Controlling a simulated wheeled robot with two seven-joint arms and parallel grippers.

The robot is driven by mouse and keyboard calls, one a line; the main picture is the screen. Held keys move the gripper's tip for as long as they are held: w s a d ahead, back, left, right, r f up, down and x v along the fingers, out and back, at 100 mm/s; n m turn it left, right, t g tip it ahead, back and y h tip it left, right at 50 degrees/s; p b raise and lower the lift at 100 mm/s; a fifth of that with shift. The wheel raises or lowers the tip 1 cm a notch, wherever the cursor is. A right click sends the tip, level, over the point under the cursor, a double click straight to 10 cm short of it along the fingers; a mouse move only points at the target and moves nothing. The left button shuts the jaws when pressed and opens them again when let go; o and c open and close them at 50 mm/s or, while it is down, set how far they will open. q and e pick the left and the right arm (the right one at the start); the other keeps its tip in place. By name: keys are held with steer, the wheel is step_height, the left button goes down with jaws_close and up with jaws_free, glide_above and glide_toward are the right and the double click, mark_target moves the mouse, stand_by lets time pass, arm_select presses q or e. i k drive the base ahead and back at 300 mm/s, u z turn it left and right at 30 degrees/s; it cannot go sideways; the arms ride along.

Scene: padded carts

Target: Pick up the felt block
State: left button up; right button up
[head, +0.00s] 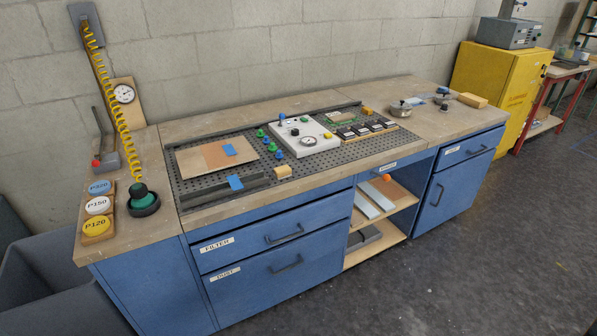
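No label marks the felt block, so I cannot tell for certain which block it is. A small pale tan block (283,172) sits near the front edge of the perforated grey panel (200,200). A small orange-tan block (367,111) sits near the back right of that panel. A larger tan block (473,100) lies on the right end of the wooden benchtop (425,125). A long dark grey bar (215,194) lies at the panel's front left. Neither of my grippers shows in the head view.
A wood board (200,158), a white control box (303,136) and several coloured knobs crowd the panel. Round labelled discs (98,205) and a green-and-black knobbed tool (142,196) stand at the left. Blue drawers (275,235) and an open shelf (375,247) are below. The floor at right is clear.

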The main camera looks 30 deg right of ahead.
mark_target(282, 172)
steer(key=z, duration=1)
steer(key=i, duration=1.6)
steer(key=u, duration=0.35)
